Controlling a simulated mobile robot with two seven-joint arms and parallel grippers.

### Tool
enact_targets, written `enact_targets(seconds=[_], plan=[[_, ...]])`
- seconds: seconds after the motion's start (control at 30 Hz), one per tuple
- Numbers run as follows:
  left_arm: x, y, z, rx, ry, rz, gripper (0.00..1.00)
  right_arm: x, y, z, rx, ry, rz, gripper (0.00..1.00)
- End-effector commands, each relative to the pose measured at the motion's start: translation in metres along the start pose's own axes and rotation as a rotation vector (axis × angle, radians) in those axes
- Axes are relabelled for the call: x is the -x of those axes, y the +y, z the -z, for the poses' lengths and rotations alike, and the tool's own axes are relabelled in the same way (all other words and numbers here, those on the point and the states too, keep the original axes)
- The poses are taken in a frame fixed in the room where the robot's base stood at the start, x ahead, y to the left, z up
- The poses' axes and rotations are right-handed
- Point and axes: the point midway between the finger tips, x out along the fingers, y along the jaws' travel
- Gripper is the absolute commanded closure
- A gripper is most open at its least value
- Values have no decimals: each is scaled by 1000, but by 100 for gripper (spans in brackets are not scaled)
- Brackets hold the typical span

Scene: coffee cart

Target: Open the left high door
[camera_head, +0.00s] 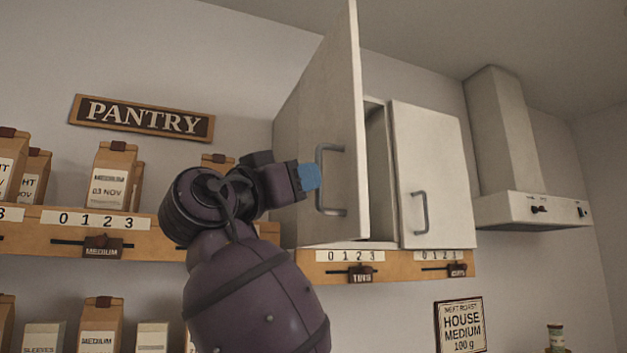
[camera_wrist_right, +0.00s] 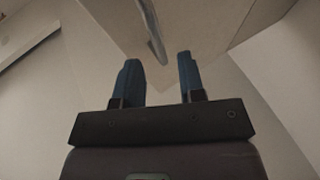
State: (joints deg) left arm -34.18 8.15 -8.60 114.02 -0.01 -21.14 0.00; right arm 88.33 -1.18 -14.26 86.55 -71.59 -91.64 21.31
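The left high door (camera_head: 335,130) of the wall cabinet is a pale panel. It stands swung out well away from the cabinet front, with a dark gap showing beside it. Its grey bar handle (camera_head: 322,180) is on the face toward my right gripper (camera_head: 309,177). The blue fingertips are beside the handle in the head view. In the right wrist view my right gripper (camera_wrist_right: 158,65) has its two blue fingers apart, with nothing seen between them. The handle (camera_wrist_right: 153,32) shows just beyond the fingertips there. My left gripper is not in view.
The right cabinet door (camera_head: 435,170) is closed, with its own handle. A range hood (camera_head: 510,150) is to the right. Wooden shelves (camera_head: 135,235) with several coffee bags are at the left, below a pantry sign (camera_head: 142,117). A house medium sign (camera_head: 460,325) is lower right.

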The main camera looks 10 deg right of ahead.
Motion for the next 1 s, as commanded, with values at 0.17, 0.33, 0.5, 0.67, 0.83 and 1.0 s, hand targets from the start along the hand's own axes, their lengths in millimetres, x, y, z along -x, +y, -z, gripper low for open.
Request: enact_targets(seconds=[0.17, 0.33, 0.5, 0.67, 0.83, 1.0], plan=[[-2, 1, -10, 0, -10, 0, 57, 32, 0, -2, -2, -1, 2, 64], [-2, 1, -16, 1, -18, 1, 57, 50, 0, -1, 0, -1, 0, 64], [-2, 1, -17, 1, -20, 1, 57, 58, 0, 0, 0, -1, 0, 64], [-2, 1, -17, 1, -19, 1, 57, 58, 0, 0, 0, 0, -1, 64], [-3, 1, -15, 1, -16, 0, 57, 58, 0, 0, 0, 0, -1, 64], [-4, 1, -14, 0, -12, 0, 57, 58, 0, 0, 0, 0, -1, 64]])
